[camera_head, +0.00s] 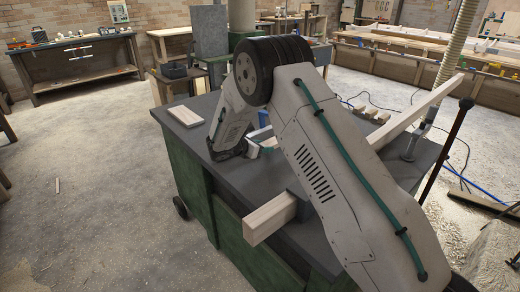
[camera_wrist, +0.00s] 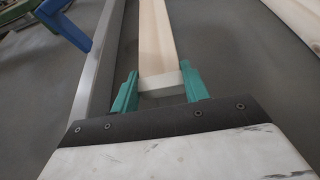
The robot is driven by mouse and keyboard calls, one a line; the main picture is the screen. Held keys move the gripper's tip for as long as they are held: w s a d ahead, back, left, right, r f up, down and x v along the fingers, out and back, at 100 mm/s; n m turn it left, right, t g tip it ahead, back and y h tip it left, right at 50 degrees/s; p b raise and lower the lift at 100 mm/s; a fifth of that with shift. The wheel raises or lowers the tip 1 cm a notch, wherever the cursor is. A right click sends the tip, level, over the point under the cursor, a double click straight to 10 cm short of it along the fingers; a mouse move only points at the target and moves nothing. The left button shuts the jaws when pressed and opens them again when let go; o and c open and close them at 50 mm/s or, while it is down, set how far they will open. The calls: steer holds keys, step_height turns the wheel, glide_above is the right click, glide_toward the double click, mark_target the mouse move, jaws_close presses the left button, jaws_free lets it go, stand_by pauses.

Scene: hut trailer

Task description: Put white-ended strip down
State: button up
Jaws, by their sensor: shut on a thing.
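The white-ended strip (camera_wrist: 158,45) is a pale wooden piece, seen in the wrist view running away from me, with its white end (camera_wrist: 161,87) towards me. My gripper (camera_wrist: 160,90) is shut on it near that end, with one green finger on each side. The strip lies over the dark grey table top (camera_wrist: 225,55); I cannot tell whether it touches. In the head view my arm reaches down to the table (camera_head: 190,143), and the strip is mostly hidden there.
A grey metal bar (camera_wrist: 103,55) with a blue clamp part (camera_wrist: 65,22) runs left of the strip. Another pale board (camera_wrist: 298,18) lies to its right. A long beam (camera_head: 270,218) crosses the table behind my arm. A flat wooden piece (camera_head: 186,116) lies at the table's far left.

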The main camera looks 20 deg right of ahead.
steer(key=w, duration=0.4)
steer(key=shift+a+f, duration=0.25)
steer(key=shift+a, duration=0.05)
steer(key=shift+f, duration=1.65)
steer(key=shift+f, duration=0.1)
steer(key=o, duration=1)
steer(key=shift+o, duration=0.2)
steer(key=v, duration=1.2)
steer(key=shift+s, duration=0.1)
